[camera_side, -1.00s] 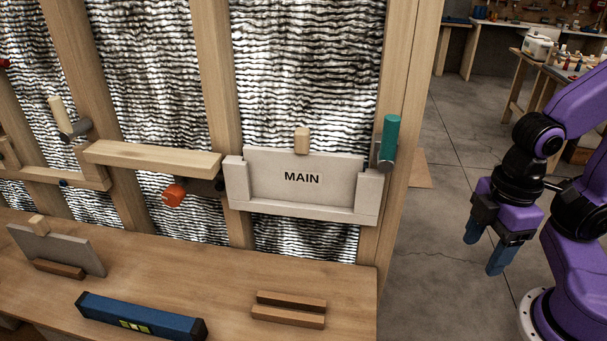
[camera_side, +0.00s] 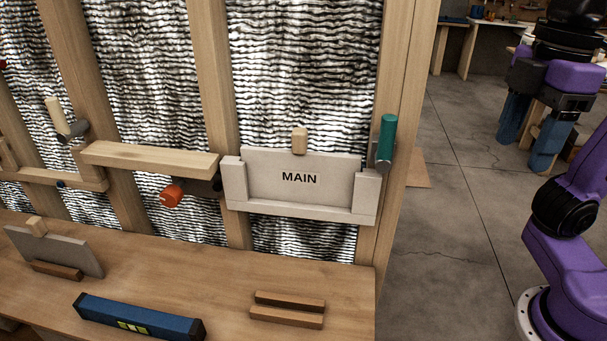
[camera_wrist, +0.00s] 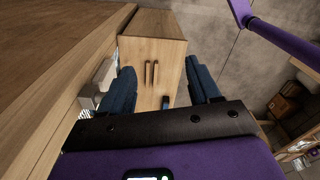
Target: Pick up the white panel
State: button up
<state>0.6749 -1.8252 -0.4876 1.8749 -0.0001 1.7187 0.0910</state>
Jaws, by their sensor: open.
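The white panel (camera_side: 268,178) is labelled MAIN and has a small wooden block handle (camera_side: 299,141) on its top edge. It stands upright in a pale holder (camera_side: 300,213) on the wall frame, between two side posts. My gripper (camera_side: 530,145) is at the upper right of the side view, well apart from the panel, fingers pointing down. It is open and empty. In the wrist view the two blue fingers (camera_wrist: 162,90) are spread apart, with the wooden bench below and beyond them.
A wooden bench (camera_side: 220,275) carries a blue level (camera_side: 135,315), a slotted wooden stand (camera_side: 287,309) and a grey panel (camera_side: 60,250) in another stand. A green-handled valve (camera_side: 388,138) sits just right of the holder. An orange knob (camera_side: 172,195) and a wooden ledge (camera_side: 150,159) are to its left.

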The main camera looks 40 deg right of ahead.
jog(key=w+a+r+m, duration=0.2)
jog(key=w+a+m, duration=0.6)
jog(key=w+m, duration=0.2)
jog(key=m, duration=2.9)
send_near(299, 130)
jog(key=shift+a+f, duration=0.1)
jog(key=shift+f, duration=6.05)
jog(key=shift+w, duration=0.1)
grip_shut()
